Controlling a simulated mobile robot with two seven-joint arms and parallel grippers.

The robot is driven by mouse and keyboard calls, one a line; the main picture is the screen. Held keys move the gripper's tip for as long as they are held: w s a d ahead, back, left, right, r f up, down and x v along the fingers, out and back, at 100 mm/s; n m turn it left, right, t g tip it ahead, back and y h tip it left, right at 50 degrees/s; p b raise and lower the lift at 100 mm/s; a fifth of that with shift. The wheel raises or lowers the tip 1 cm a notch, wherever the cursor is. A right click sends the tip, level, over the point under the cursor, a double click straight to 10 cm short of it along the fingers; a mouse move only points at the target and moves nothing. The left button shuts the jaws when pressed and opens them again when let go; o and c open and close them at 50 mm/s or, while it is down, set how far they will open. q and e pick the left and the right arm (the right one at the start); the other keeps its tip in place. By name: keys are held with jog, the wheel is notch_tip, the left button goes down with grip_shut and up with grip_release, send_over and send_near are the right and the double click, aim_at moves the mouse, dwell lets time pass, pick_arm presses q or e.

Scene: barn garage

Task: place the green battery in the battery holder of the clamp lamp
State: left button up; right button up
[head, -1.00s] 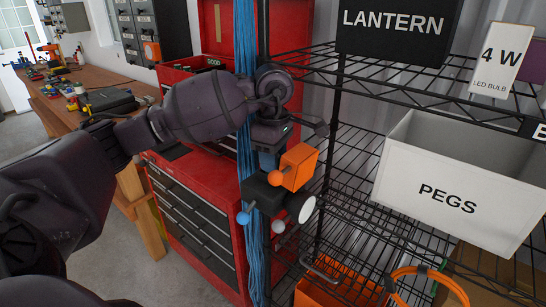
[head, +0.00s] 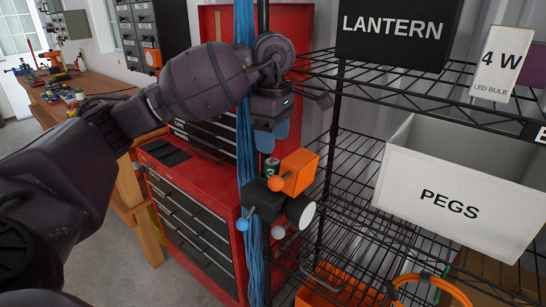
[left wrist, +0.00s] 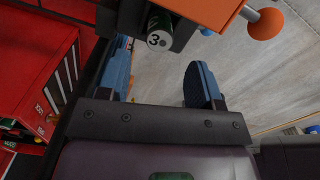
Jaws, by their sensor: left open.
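The green battery (head: 272,165) stands upright in the black battery holder (head: 262,200) of the clamp lamp, with its top end sticking out. The lamp also has an orange block (head: 299,171), a round white lamp face (head: 301,211) and an orange and a blue knob. My left gripper (head: 272,136) is open and empty just above the battery. In the left wrist view the end of the battery (left wrist: 159,38) shows a "3", beyond the two spread blue fingers (left wrist: 160,80). The lower part of the battery is hidden by the holder. My right gripper is not in view.
Blue cables (head: 246,120) hang behind the lamp along a dark pole. A wire shelf with a white PEGS bin (head: 450,185) and a black LANTERN box (head: 392,30) stands right. A red tool chest (head: 190,190) is behind, a workbench (head: 100,85) at far left.

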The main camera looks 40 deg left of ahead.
aim_at(273, 161)
pick_arm(q)
notch_tip(273, 161, up, 6)
jog(key=shift+f, duration=0.25)
dwell(0.4)
